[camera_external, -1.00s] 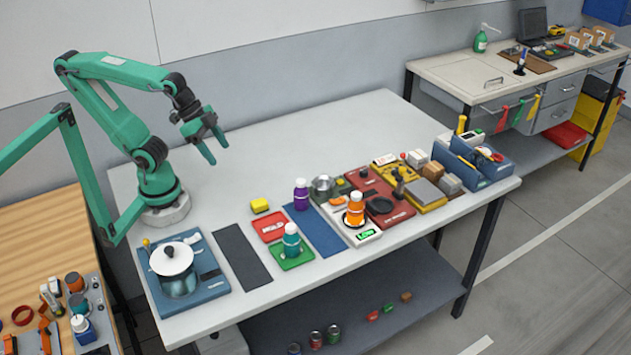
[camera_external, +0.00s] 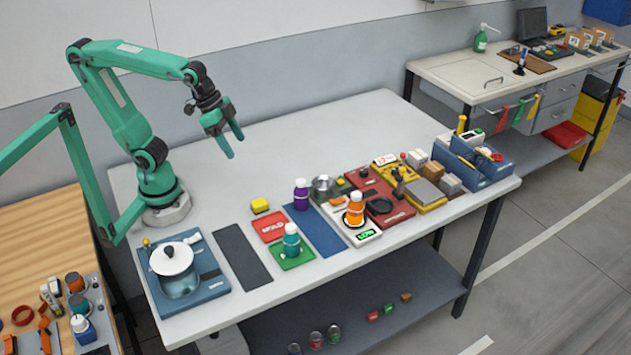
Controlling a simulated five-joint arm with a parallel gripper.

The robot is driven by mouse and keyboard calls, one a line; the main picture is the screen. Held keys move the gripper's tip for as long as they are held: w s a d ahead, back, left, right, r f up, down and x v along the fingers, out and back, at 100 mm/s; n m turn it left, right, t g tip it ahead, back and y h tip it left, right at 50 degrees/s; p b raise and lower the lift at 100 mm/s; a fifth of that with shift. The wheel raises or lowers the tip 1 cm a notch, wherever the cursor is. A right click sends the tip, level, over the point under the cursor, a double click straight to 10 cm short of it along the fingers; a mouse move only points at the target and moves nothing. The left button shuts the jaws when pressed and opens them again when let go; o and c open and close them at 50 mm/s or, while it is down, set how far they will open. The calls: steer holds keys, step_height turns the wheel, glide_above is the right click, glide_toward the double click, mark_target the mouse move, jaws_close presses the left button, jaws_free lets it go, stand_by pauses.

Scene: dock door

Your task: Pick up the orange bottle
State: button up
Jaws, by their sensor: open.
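The orange bottle (camera_external: 355,209) with a white cap stands upright on a white scale (camera_external: 367,238) with a lit green display, near the front of the table. My gripper (camera_external: 234,146) is open and empty. It hangs in the air above the back left part of the table, fingers pointing down and to the right, well to the left of and behind the bottle. Nothing hides the bottle.
A purple bottle (camera_external: 301,195) on a blue mat (camera_external: 322,238) and a teal bottle (camera_external: 291,240) on a green mat stand left of the scale. A red board (camera_external: 378,200) lies to its right, and a pot (camera_external: 175,265) stands front left. The table's back is clear.

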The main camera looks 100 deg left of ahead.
steer(key=w+a+r+n+g, duration=0.1)
steer(key=w+r+n, duration=0.1)
steer(key=w, duration=0.7)
steer(key=n+g, duration=0.3)
steer(key=n, duration=0.1)
glide_above(356, 203)
steer(key=s, duration=0.1)
steer(key=f, duration=1.4)
steer(key=shift+a+f, duration=0.15)
steer(key=shift+a, duration=0.25)
steer(key=shift+w+a+f, duration=0.15)
steer(key=shift+w+f, duration=0.15)
steer(key=shift+f, duration=0.25)
steer(key=shift+f, duration=0.1)
steer(key=shift+a+f, duration=0.2)
steer(key=shift+f, duration=3.6)
